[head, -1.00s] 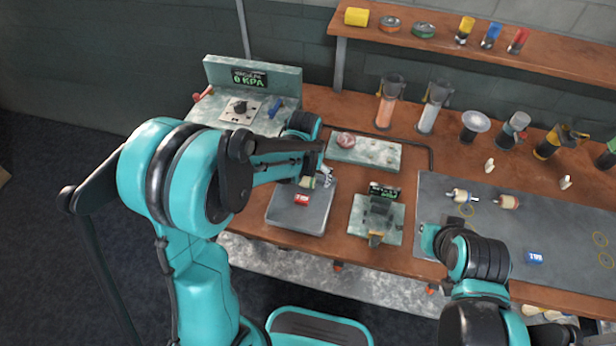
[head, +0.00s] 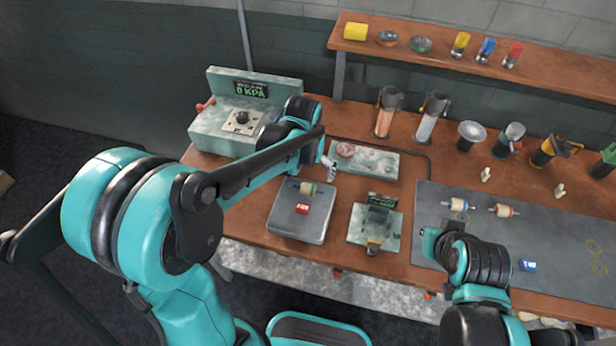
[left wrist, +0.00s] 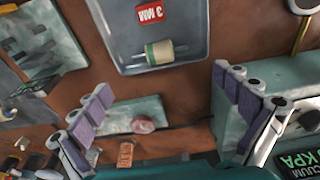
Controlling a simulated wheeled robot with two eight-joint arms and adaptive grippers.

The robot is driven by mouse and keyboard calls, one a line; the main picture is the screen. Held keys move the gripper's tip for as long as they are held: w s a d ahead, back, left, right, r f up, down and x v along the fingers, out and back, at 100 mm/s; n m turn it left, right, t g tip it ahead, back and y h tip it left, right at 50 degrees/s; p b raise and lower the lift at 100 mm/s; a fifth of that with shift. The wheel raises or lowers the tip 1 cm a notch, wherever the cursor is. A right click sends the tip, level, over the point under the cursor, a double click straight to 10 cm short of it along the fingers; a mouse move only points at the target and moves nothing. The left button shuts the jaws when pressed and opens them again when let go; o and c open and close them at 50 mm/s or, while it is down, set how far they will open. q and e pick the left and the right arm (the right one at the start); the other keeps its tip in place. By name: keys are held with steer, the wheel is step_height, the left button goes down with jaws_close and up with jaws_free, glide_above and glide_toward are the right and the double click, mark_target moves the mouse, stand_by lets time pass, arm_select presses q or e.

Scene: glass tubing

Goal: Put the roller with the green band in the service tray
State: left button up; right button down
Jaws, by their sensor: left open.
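The roller with the green band (head: 307,188) lies in the grey tray (head: 290,226), beside a red label block (head: 301,209). In the left wrist view the roller (left wrist: 158,53) rests inside the tray (left wrist: 190,60), its band pale green with a cream part and metal ends. My left gripper (head: 325,165) is behind the tray, apart from the roller. In the left wrist view its fingers (left wrist: 170,130) are spread wide with nothing between them.
Two other rollers, one with blue (head: 457,205) and one with red (head: 502,209), lie on the dark mat (head: 560,235). A stone-coloured fixture (head: 374,225) stands right of the tray. A vacuum panel (head: 238,120) stands at back left. Tall holders line the back.

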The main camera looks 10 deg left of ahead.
arm_select(q)
steer(key=s+a+r+t, duration=0.2)
steer(key=s+r, duration=0.2)
steer(key=s, duration=0.3)
steer(key=s+a+r+t, duration=0.3)
steer(key=s+r, duration=0.1)
steer(key=s, duration=0.4)
steer(key=shift+s+r+t+p, duration=0.2)
steer(key=shift+t+p, duration=0.1)
step_height(320, 180, down, 4)
steer(key=b, duration=0.4)
